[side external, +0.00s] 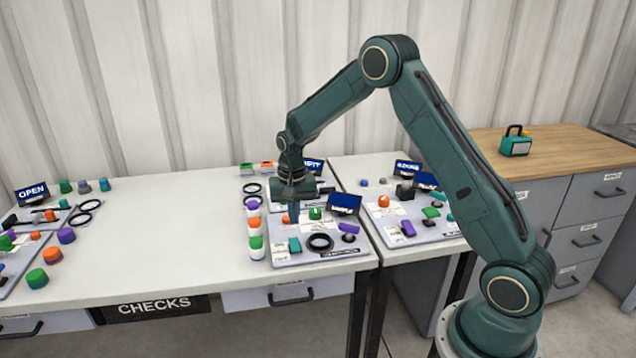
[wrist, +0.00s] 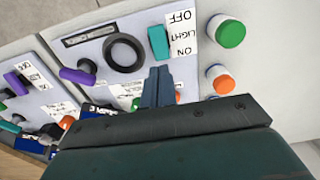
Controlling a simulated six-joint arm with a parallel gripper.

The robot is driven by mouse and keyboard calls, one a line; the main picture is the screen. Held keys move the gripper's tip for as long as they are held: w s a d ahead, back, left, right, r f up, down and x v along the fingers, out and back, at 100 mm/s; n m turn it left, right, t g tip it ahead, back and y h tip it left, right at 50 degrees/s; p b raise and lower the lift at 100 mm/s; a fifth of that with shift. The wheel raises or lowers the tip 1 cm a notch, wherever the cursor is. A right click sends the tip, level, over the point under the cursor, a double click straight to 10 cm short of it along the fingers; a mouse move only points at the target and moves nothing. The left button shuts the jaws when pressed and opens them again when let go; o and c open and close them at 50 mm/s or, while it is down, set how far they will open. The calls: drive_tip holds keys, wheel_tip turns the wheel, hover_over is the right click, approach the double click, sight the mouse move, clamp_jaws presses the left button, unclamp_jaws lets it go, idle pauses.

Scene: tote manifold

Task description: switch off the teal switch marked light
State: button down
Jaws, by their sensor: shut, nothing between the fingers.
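The teal switch (wrist: 158,42) is a small block on a pale panel (wrist: 85,31). A white label (wrist: 182,34) beside it reads OFF, LIGHT and ON, upside down in the wrist view, with OFF at the top. I cannot tell which way the switch is tipped. In the side view the teal switch (side external: 294,245) sits near the panel's front left. My gripper (wrist: 160,70) is shut and empty, pointing down, its tips close to the ON end of the switch in the wrist view. In the side view my gripper (side external: 293,218) is over the panel, behind the switch; contact cannot be judged.
A black ring (wrist: 123,52) is beside the switch, with a purple lever (wrist: 77,76) beyond it. A green-capped cylinder (wrist: 230,33) and an orange-capped one (wrist: 223,84) stand on the other side. A blue sign (side external: 345,203) rises at the panel's back right. The table's middle (side external: 160,235) is clear.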

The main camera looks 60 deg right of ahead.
sight(295, 240)
drive_tip(key=shift+f, duration=2.7)
drive_tip(key=shift+d+f, duration=0.1)
drive_tip(key=shift+f, duration=0.2)
drive_tip(key=shift+s, duration=0.1)
drive_tip(key=shift+s+a+r, duration=0.3)
drive_tip(key=shift+s+a, duration=0.1)
drive_tip(key=shift+a, duration=0.15)
drive_tip(key=shift+r, duration=0.2)
wheel_tip(295, 240, up, 14)
drive_tip(key=shift+f, duration=0.15)
